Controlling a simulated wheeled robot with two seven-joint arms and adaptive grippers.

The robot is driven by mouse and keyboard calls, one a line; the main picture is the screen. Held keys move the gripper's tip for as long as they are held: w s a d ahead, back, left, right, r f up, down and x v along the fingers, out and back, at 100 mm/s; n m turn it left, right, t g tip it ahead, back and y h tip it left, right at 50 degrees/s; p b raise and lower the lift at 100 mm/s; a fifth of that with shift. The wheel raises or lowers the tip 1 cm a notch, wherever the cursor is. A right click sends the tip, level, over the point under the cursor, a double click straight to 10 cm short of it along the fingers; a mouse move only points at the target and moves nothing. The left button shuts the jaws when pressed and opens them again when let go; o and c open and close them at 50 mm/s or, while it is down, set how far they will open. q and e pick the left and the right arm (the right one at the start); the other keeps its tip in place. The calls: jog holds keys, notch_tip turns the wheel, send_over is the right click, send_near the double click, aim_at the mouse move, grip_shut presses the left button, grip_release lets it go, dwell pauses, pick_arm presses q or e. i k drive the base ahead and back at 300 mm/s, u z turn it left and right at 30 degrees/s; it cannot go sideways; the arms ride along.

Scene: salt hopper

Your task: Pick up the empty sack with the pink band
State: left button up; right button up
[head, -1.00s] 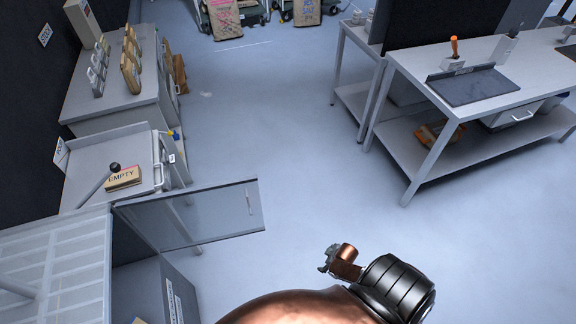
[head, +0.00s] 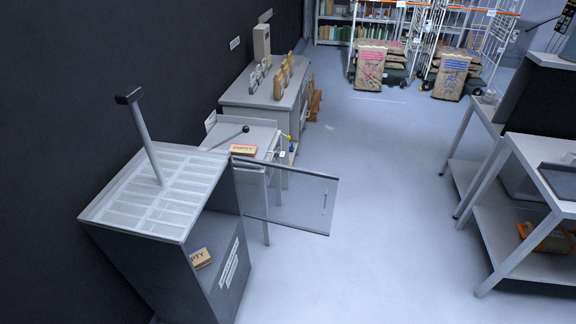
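A small tan folded sack marked EMPTY (head: 243,149) lies flat on the front edge of the low grey bench in the head view. Its lettering looks reddish, but a pink band is too small to make out for sure. A second tan folded sack (head: 200,257), with the letters PTY showing, lies inside the grey cabinet under the slatted top; the rest of its label is hidden. At the back, a full upright sack with pink print (head: 370,68) leans on a stack. Neither of my grippers is in view.
The grey cabinet (head: 165,265) has a slatted top with a post (head: 145,140). A clear door panel (head: 286,197) stands open into the aisle beside the bench. Workbenches (head: 505,190) stand at the right. The floor between is clear.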

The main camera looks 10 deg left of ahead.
aim_at(247, 150)
jog(key=z, duration=0.4)
jog(key=i, duration=1.55)
jog(key=u, duration=1.45)
jog(key=i, duration=0.8)
jog(key=u, duration=0.9)
